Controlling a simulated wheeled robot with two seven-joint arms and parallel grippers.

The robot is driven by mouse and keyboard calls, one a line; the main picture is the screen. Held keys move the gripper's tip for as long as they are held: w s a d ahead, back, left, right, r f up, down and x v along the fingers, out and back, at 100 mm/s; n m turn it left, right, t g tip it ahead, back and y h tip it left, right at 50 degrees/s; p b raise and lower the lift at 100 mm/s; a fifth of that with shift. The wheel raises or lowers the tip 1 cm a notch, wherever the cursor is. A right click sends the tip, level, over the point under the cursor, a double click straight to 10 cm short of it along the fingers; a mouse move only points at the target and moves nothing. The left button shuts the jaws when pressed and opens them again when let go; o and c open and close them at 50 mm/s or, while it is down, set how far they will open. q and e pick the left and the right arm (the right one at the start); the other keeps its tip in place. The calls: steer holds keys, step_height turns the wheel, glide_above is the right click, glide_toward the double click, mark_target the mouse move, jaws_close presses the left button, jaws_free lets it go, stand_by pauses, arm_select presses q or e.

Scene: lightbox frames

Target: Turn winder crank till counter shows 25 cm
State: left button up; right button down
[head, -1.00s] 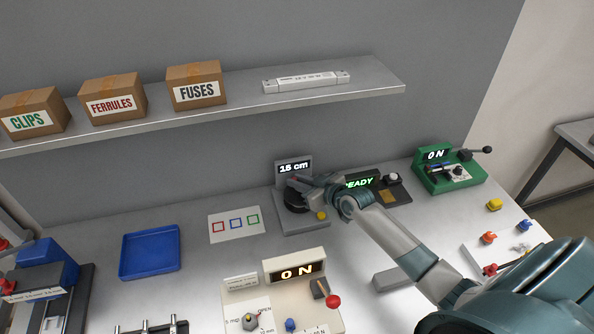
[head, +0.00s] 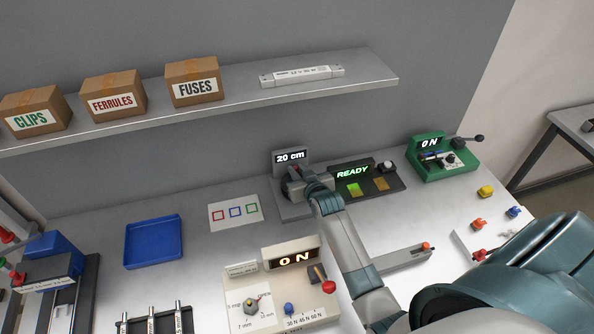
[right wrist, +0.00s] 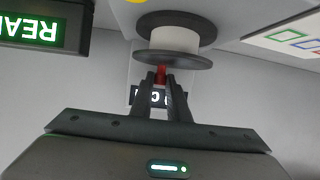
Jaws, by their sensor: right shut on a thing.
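The winder (head: 293,210) is a grey unit on the bench against the back wall. Its counter (head: 290,156) reads 20 cm; in the right wrist view the display shows upside down and partly hidden behind my fingers. The winder's spool (right wrist: 173,40), with dark flanges and a pale core, shows in the right wrist view. My right gripper (head: 294,180) is at the winder, shut on the red crank knob (right wrist: 161,73) between its fingertips. My gripper and wrist hide most of the crank and spool in the head view. My left gripper is not in view.
A READY unit (head: 352,173) stands right of the winder, and a green ON unit (head: 440,160) further right. A card with coloured squares (head: 235,225) and a blue tray (head: 153,241) lie left. A shelf (head: 230,105) runs above.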

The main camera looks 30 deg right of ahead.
steer(key=c, duration=1.7)
jaws_free()
steer(key=shift+s+a+r, duration=0.1)
steer(key=shift+s+r, duration=0.1)
steer(key=shift+s, duration=0.5)
steer(key=shift+b+v, duration=2.4)
steer(key=shift+v, duration=5.55)
steer(key=shift+r, duration=0.15)
